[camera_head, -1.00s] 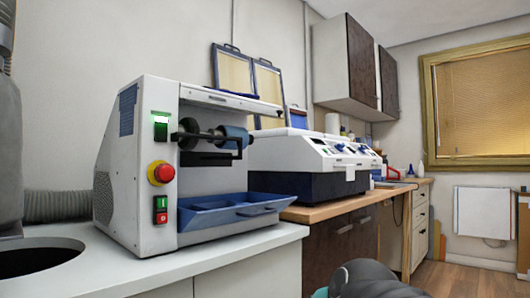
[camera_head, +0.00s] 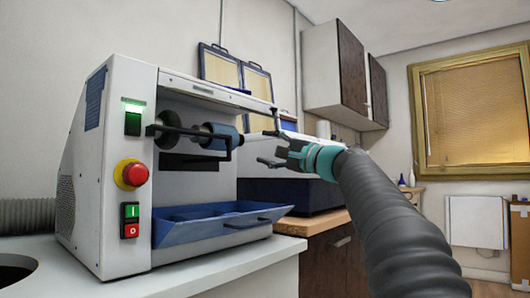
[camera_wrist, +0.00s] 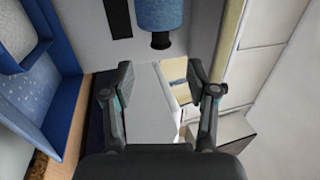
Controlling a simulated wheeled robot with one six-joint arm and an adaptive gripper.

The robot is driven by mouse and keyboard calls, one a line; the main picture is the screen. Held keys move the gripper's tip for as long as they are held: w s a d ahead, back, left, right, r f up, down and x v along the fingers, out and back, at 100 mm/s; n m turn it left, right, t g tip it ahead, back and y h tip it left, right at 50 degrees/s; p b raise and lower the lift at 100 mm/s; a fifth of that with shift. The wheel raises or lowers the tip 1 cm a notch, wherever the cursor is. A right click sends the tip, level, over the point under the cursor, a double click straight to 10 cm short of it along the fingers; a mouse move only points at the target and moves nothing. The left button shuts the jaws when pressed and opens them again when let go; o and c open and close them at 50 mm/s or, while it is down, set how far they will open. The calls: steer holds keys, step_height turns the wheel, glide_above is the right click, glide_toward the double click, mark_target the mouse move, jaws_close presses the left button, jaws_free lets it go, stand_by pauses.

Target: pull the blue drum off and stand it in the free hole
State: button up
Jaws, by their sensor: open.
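The blue drum (camera_head: 222,135) sits on the horizontal shaft of the white grinding machine (camera_head: 120,217), at the shaft's right end. It also shows at the top of the wrist view (camera_wrist: 158,14), with a dark cap at its near end. My gripper (camera_head: 272,148) is open and empty, just right of the drum and apart from it. In the wrist view my gripper's two fingers (camera_wrist: 158,84) are spread, with the drum beyond them and above the middle.
A blue tray (camera_head: 190,236) juts from the machine's front below the drum. A red stop button (camera_head: 131,174) is on its left panel. A dark round opening (camera_head: 12,280) lies in the white counter at left. A second machine stands behind my arm.

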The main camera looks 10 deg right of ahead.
steer(key=p+x, duration=0.6)
steer(key=x, duration=0.4)
steer(key=shift+w+a+r, duration=0.15)
steer(key=shift+w+a, duration=0.05)
stand_by(0.4)
jaws_close()
steer(key=shift+w+d, duration=0.15)
